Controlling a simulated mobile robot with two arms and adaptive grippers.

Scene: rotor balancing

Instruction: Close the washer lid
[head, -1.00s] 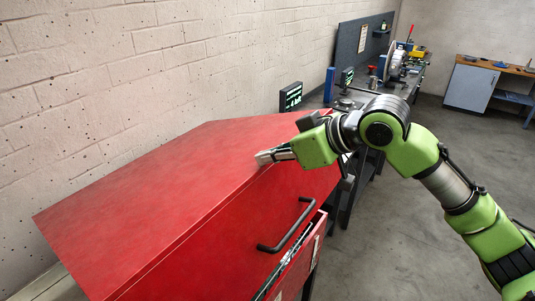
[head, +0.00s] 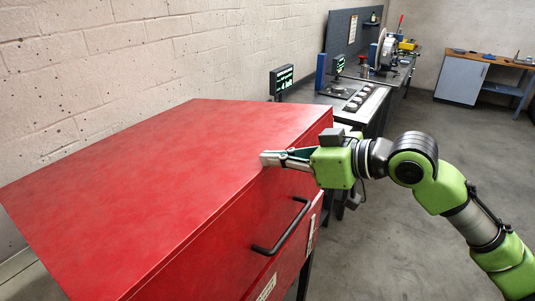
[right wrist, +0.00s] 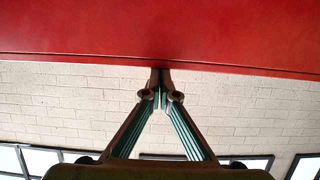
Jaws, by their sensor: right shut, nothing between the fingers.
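The washer lid (head: 165,165) is a large red box-shaped cover with a black bar handle (head: 283,228) on its front face. Its lower front edge lies along the red washer body (head: 290,268), with only a thin seam visible between them. My right gripper (head: 268,158) is shut and empty, with its fingertips at the lid's top front edge; I cannot tell if they touch. In the right wrist view, the shut fingertips (right wrist: 160,76) overlap the edge of the red lid (right wrist: 160,35). My left gripper is not in view.
A pale brick wall (head: 130,50) runs behind the washer. A small display (head: 282,80) and a dark workbench (head: 345,100) with equipment stand beyond the lid. A wooden-topped bench (head: 490,60) is at the far right. The grey floor at right is open.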

